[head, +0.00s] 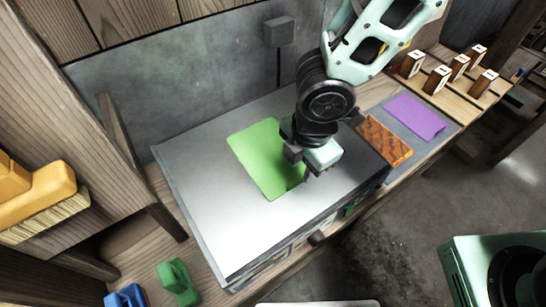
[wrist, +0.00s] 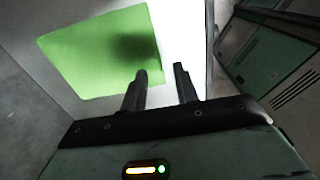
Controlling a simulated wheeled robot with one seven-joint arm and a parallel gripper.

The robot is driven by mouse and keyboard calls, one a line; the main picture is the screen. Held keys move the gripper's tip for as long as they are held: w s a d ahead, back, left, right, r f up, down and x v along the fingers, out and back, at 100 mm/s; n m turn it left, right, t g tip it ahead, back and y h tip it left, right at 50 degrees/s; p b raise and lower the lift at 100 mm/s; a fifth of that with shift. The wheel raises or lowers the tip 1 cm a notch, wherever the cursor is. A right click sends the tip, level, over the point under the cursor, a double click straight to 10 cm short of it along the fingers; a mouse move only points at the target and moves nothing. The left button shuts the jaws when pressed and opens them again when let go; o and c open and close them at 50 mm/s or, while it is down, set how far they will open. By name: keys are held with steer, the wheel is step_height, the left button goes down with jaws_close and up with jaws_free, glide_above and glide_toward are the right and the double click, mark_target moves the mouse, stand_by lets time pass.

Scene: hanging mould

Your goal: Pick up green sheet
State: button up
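The green sheet (head: 258,157) lies flat on the grey-white top of a box-like unit in the head view. It also shows in the wrist view (wrist: 95,55), ahead and to the left of my fingers, with a dark shadow on it. My gripper (head: 304,168) is over the sheet's right edge and hides part of it in the head view. In the wrist view my gripper (wrist: 160,80) has its two fingers apart with nothing between them. The left fingertip overlaps the sheet's near right corner in the picture. I cannot tell whether it touches.
The unit's top (head: 220,230) is otherwise bare. A purple sheet (head: 414,117) and an orange-brown patterned board (head: 385,141) lie to the right. Wooden stamp-like blocks (head: 437,79) stand behind them. A green block (head: 178,281) and blue block (head: 125,296) are front left.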

mark_target(299, 179)
steer(key=shift+w+f+b, duration=0.1)
steer(key=shift+w+f, duration=0.1)
steer(key=shift+f, duration=0.85)
steer(key=shift+w+f+b, duration=0.1)
steer(key=shift+w+f, duration=0.05)
steer(key=shift+f, duration=0.9)
steer(key=shift+w+f+b, duration=0.1)
steer(key=shift+w+f, duration=0.1)
steer(key=shift+f, duration=0.85)
jaws_close()
